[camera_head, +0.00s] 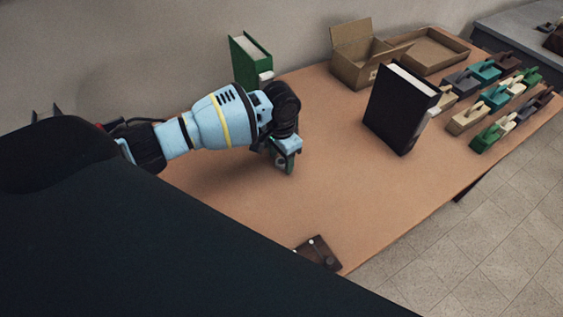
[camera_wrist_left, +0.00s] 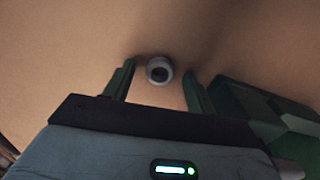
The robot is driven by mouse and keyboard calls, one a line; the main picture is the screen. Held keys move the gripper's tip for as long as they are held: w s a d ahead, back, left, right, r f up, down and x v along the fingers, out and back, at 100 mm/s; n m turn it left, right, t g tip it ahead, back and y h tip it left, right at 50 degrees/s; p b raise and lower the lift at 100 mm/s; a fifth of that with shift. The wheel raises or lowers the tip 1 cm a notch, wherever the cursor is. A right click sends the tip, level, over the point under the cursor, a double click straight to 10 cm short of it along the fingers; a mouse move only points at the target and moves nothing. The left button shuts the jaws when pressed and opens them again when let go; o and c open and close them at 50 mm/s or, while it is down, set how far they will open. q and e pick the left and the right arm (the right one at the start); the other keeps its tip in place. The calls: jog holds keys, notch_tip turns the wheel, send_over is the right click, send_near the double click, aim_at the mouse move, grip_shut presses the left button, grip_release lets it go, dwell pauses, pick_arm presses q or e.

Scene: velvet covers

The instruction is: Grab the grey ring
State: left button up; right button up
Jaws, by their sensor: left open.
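The grey ring (camera_wrist_left: 159,62) shows in the left wrist view as a small round piece with a dark centre, on the brown table top. My left gripper (camera_head: 284,165) is low over the table in the head view. In the left wrist view its two dark green fingers stand apart, one on each side of the ring, with gaps to it. I cannot tell whether the fingertips reach past it. In the head view the ring is hard to make out at the fingers. My right gripper is not in view.
A green book (camera_head: 244,62) stands at the back by the wall. A black book (camera_head: 396,112) stands upright to the right. A dark brown piece (camera_head: 318,252) lies at the front edge.

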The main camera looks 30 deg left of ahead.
pick_arm(q)
jog(key=shift+f, duration=0.1)
jog(key=c, duration=1.1)
jog(key=shift+o, duration=0.2)
jog(key=shift+r, duration=0.6)
jog(key=r, duration=0.1)
jog(key=d+r, duration=0.1)
jog(key=shift+s+d+r, duration=0.1)
jog(key=shift+s+r, duration=0.05)
jog(key=shift+r, duration=0.15)
jog(key=s+d, duration=0.1)
jog(key=d, duration=0.3)
jog(key=s+d, duration=0.2)
jog(key=d, duration=0.2)
jog(key=s+d+r, duration=0.1)
jog(key=d, duration=0.4)
jog(key=shift+s+d, duration=0.1)
jog(key=shift+s, duration=0.05)
jog(key=shift+s+d+r, duration=0.1)
jog(key=shift+s+d, duration=0.05)
jog(key=shift+d, duration=0.3)
